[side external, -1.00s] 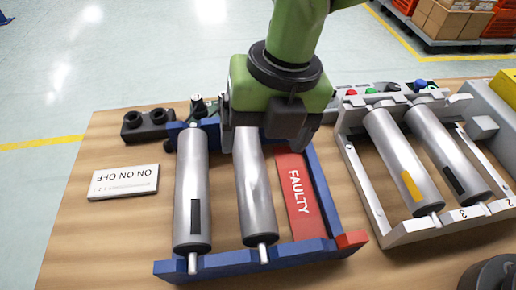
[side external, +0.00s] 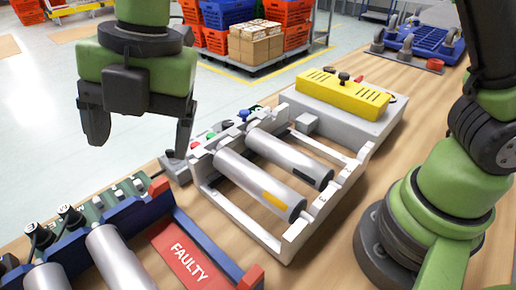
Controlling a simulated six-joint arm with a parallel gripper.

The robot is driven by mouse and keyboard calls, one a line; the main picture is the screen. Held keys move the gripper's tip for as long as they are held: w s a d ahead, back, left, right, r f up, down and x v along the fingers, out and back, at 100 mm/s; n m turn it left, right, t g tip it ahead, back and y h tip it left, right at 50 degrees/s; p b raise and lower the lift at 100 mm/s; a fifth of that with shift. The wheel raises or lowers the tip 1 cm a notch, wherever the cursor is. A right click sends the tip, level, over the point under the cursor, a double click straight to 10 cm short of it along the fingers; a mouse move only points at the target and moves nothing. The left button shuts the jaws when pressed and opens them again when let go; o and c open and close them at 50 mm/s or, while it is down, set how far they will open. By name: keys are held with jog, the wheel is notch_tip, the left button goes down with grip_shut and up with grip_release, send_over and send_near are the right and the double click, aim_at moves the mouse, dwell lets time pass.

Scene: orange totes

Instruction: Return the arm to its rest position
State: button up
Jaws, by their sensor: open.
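My gripper (side external: 138,135) hangs at the upper left of the view, above the workbench and clear of everything on it. Its two dark fingers point down and stand apart with nothing between them. The green arm base (side external: 420,225) is mine and stands at the right on the bench. Two metal rollers (side external: 120,258) lie in the blue rack (side external: 200,237) at the lower left, beside a red FAULTY plate (side external: 190,258). Two more rollers (side external: 262,182) lie in the white rack (side external: 292,240), one with a yellow mark and one with a black mark.
A grey unit with a yellow top (side external: 345,92) stands behind the white rack. A blue tray (side external: 418,40) sits at the far right. Orange totes (side external: 292,12) and cardboard boxes (side external: 255,42) stand on a floor pallet beyond the bench. Bare wood (side external: 410,100) shows between the units.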

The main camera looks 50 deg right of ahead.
jog(key=s+d+r+m+t, duration=0.1)
jog(key=s+d+r+m, duration=0.1)
jog(key=d+r+m, duration=0.4)
jog(key=s+d+r+m+t, duration=0.2)
jog(key=s+d+r+m, duration=0.1)
jog(key=d+m, duration=0.55)
jog(key=s+d+m+t, duration=0.1)
jog(key=s+d+m, duration=0.3)
jog(key=m, duration=0.4)
jog(key=s+d+f+m+t+h, duration=0.1)
jog(key=s+d+m, duration=0.3)
jog(key=m, duration=0.5)
jog(key=shift+s+f+t, duration=0.25)
jog(key=shift+s+t, duration=0.15)
jog(key=shift+s, duration=0.35)
jog(key=shift+c, duration=0.3)
